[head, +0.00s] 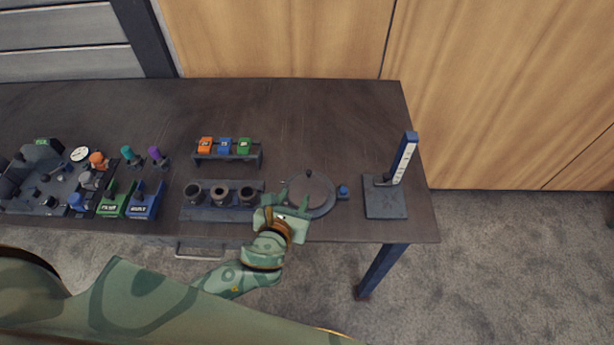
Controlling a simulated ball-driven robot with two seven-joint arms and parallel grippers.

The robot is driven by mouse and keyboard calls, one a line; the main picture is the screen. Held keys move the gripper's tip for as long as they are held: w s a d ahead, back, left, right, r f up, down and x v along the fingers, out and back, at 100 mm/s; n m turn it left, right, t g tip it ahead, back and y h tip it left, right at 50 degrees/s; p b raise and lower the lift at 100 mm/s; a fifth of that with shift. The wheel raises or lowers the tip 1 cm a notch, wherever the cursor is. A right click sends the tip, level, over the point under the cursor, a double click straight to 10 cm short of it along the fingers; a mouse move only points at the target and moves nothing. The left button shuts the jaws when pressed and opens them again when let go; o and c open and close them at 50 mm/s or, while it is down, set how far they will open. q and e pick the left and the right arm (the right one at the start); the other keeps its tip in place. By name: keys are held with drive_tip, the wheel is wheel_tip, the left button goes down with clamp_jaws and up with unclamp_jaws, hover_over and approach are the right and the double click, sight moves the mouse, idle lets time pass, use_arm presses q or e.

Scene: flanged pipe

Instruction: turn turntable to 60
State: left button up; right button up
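The turntable (314,190) is a round grey disc with a small dark knob near its top edge, lying on the right half of the table. My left gripper (279,203) is at the disc's left edge, with its green fingers pointing up and apart. The fingers look open with nothing between them, and I cannot tell whether one touches the disc. A small blue part (343,191) sits at the disc's right side. Scale marks on the turntable are too small to read. My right gripper is not in view.
A dark stand with an upright white scale (403,160) is right of the turntable. A block with three dark cups (220,194) is to the left, behind it a rack with orange, blue and green blocks (226,147). Green and blue bins (146,203) and a cluttered tray are further left. The table's back middle is clear.

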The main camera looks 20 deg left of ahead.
sight(308, 173)
use_arm(q)
drive_tip(key=b+x, duration=0.2)
drive_tip(key=x, duration=0.8)
drive_tip(key=shift+w+f, duration=0.25)
drive_tip(key=shift+w, duration=0.05)
clamp_jaws()
